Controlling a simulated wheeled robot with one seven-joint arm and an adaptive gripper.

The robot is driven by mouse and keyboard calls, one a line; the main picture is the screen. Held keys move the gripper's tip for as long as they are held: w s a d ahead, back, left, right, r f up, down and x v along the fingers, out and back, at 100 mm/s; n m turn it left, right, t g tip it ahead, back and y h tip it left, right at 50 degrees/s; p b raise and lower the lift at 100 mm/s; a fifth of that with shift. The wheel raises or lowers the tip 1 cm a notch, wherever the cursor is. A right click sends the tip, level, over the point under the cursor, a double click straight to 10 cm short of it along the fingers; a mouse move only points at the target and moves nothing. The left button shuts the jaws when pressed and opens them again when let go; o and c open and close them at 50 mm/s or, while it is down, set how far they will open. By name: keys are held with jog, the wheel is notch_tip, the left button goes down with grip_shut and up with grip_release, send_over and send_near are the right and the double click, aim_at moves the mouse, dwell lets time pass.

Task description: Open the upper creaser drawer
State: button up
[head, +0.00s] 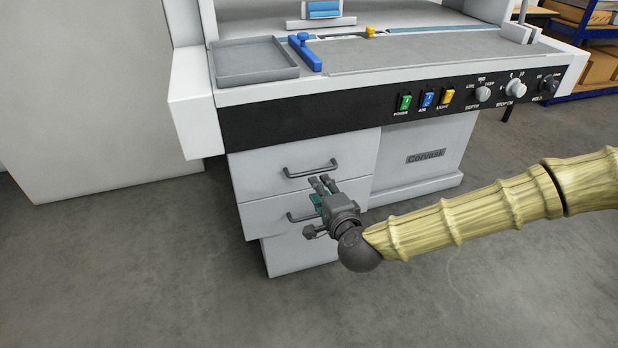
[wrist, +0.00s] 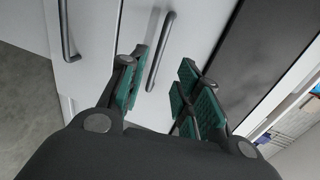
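The upper creaser drawer (head: 252,172) is a pale grey front just below the black control panel, and it looks closed. Its dark bar handle (head: 305,174) shows in the head view; in the wrist view this handle (wrist: 160,52) lies between my fingers, nearer the left one. My gripper (head: 321,192) is just in front of and below that handle in the head view. In the wrist view my gripper (wrist: 163,72) is open and empty, its green pads apart. I cannot tell whether a finger touches the handle.
The lower drawer handle (head: 303,216) is partly hidden by my gripper; it also shows in the wrist view (wrist: 68,28). The black control panel (head: 300,124) overhangs the drawers. A grey tray (head: 255,62) sits on top. The floor (head: 180,270) in front is clear.

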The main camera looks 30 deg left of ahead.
aim_at(309, 174)
jog(key=b+x, duration=0.1)
jog(key=x, duration=0.9)
jog(key=shift+a+b, duration=0.1)
jog(key=shift+b, duration=0.3)
grip_shut()
